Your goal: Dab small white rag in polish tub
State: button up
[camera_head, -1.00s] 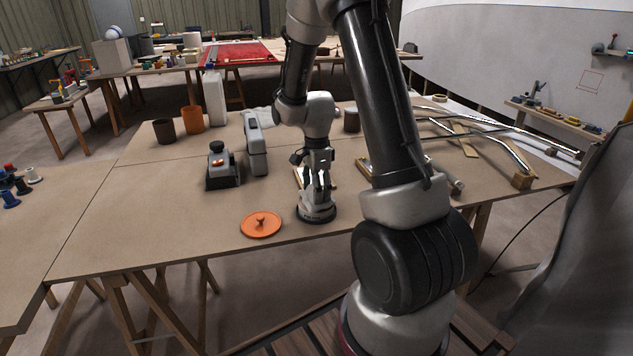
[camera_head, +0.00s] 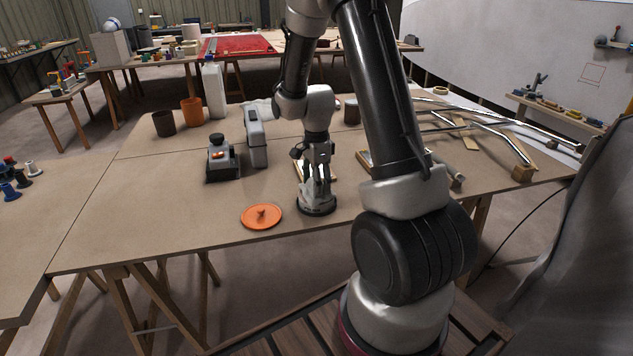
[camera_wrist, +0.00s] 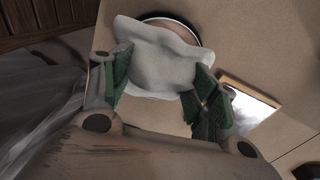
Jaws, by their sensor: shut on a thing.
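The small white rag (camera_wrist: 160,58) hangs pinched between the green-padded fingers of my gripper (camera_wrist: 160,88) in the wrist view. In the head view my gripper (camera_head: 317,188) points down, with a pale bit of the rag (camera_head: 310,200) under it. The polish tub (camera_head: 319,211) is a low, dark round pot directly below. Its dark rim (camera_wrist: 172,15) shows past the far edge of the rag in the wrist view. The rag covers most of the tub, so its inside and any contact are hidden. An orange lid (camera_head: 262,217) lies flat on the bench to the left.
A grey-black sander (camera_head: 222,160) and a pale upright tool (camera_head: 256,138) stand behind left. An orange cup (camera_head: 192,112), a brown cup (camera_head: 164,123) and a white bottle (camera_head: 214,90) are farther back. Metal rails (camera_head: 480,130) lie right. The front left bench (camera_head: 140,220) is clear.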

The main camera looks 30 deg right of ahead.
jog(key=shift+f, duration=0.45)
dwell(1.1)
jog(key=shift+r, duration=0.1)
jog(key=shift+r, duration=3.45)
